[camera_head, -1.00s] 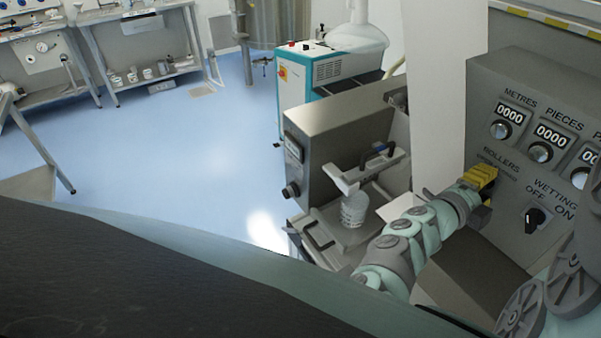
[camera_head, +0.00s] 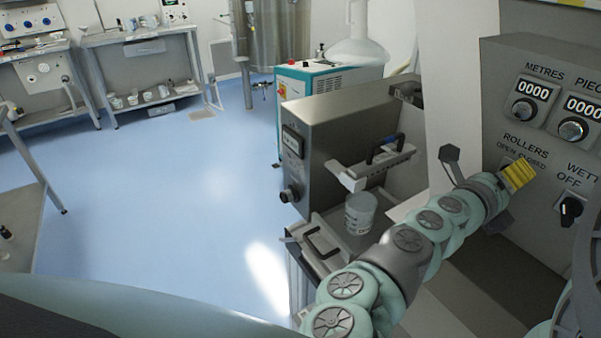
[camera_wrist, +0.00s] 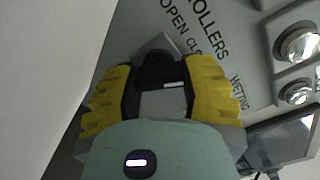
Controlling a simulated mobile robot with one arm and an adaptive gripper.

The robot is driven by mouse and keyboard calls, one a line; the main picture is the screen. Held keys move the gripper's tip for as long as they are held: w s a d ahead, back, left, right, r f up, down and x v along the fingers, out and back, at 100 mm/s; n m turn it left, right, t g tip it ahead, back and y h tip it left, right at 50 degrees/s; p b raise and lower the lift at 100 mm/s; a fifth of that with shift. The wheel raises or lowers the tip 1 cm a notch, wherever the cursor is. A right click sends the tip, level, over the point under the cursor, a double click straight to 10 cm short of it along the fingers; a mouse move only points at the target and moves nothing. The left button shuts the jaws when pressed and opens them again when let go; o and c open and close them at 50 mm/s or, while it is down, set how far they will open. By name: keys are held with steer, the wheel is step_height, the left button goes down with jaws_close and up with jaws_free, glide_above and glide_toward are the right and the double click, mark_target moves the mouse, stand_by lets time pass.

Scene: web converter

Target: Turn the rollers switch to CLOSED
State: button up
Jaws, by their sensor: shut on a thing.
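The rollers switch (camera_wrist: 158,68) is a black knob on the grey control panel (camera_head: 497,92), under the ROLLERS label with OPEN and CLOSED printed below it. In the head view my gripper (camera_head: 518,175) is at the panel below this label and hides the switch. In the wrist view my gripper (camera_wrist: 163,92) has its yellow-backed fingers on both sides of the knob, shut on it. A short white mark shows between the fingers. Which label the knob points to I cannot tell.
The wetting switch (camera_head: 570,208) is close to the right of my gripper, and counter knobs (camera_head: 524,109) are above. A pale panel edge (camera_wrist: 45,80) is near in the wrist view.

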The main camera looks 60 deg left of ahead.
steer(key=shift+a+m, duration=0.1)
steer(key=shift+m, duration=0.2)
stand_by(0.4)
steer(key=o, duration=1.2)
steer(key=shift+s, duration=0.1)
steer(key=s, duration=1.2)
steer(key=shift+a, duration=0.2)
